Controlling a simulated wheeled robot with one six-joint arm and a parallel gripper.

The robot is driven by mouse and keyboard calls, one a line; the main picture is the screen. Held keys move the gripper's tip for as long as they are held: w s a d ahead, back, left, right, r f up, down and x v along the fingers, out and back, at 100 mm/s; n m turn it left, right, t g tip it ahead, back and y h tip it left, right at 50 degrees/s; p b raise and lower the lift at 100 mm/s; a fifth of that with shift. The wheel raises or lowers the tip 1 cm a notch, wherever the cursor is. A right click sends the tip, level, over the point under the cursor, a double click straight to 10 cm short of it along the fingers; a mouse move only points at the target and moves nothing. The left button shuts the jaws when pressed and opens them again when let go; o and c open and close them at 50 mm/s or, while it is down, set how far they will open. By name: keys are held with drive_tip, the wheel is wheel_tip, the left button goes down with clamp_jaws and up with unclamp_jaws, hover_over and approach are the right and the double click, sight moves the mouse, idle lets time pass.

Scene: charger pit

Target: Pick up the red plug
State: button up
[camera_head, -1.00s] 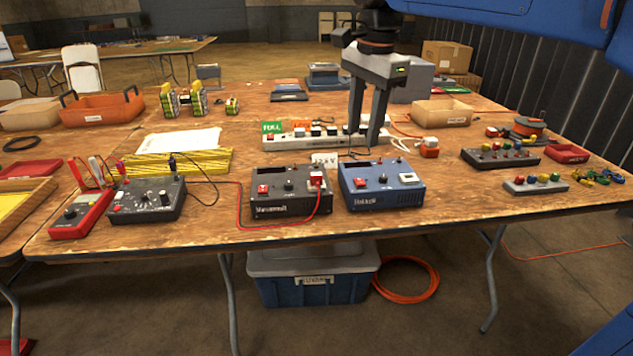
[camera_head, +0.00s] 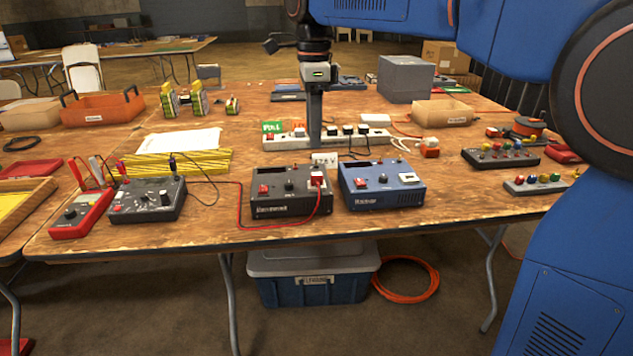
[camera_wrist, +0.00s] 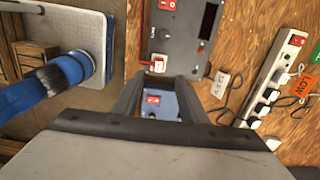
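The red plug (camera_head: 317,180) sits at the right end of the top of the black charger box (camera_head: 285,208). A red cord runs from it along the box front to the left. In the wrist view the red plug (camera_wrist: 157,63) shows just beyond my fingertips, with the black box (camera_wrist: 178,40) above it. My gripper (camera_head: 315,143) hangs above and behind the box, seen edge-on in the head view. In the wrist view my gripper (camera_wrist: 163,80) is open, with two parted fingers and nothing held. The blue charger box (camera_wrist: 170,105) shows between them.
The blue charger box (camera_head: 380,193) stands close to the right of the black one. A white power strip (camera_head: 284,141) with several plugs lies behind them. A grey meter box (camera_head: 147,203) stands to the left. A lidded bin (camera_head: 312,285) is under the table.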

hover_over(317, 174)
drive_tip(key=f, duration=0.5)
drive_tip(key=shift+w+a+f, duration=0.15)
drive_tip(key=shift+a+f, duration=0.05)
drive_tip(key=shift+a, duration=0.1)
drive_tip(key=shift+d+f, duration=0.15)
drive_tip(key=shift+f, duration=1.2)
drive_tip(key=shift+d+f, duration=0.1)
drive_tip(key=shift+f, duration=1.2)
clamp_jaws()
